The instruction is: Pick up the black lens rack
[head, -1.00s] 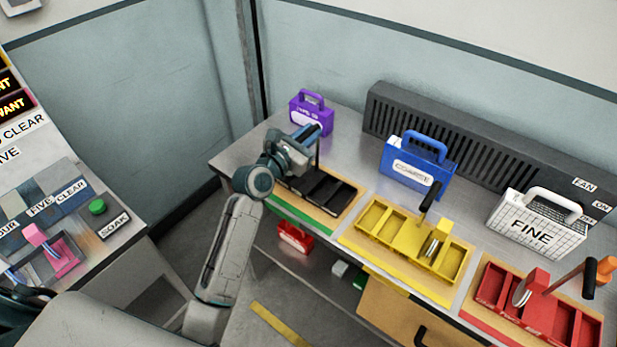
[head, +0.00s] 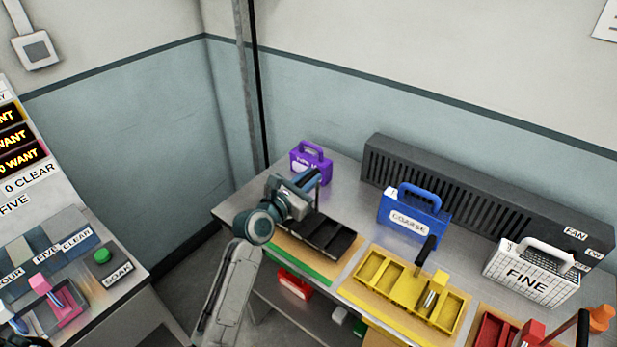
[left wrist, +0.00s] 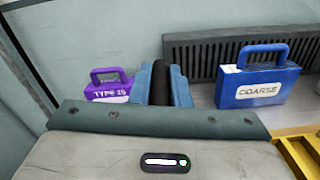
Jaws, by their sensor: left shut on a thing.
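The black lens rack (head: 326,236) is a dark tray with several compartments, at the left end of the bench. It is over a tan board with a green front edge (head: 302,262). I cannot tell whether a small gap lies between them. My left gripper (head: 314,182) is above the rack, shut on its upright black handle. In the left wrist view the dark handle (left wrist: 160,82) stands between the blue fingers. The arm hides the rack's left part in the head view. My right gripper is not in view.
A purple case (head: 311,163) stands just behind the gripper. A blue COARSE case (head: 412,215) and a white FINE case (head: 530,274) stand further right. A yellow rack (head: 405,290) and a red rack (head: 497,331) are along the front. A dark fan unit (head: 480,192) runs behind.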

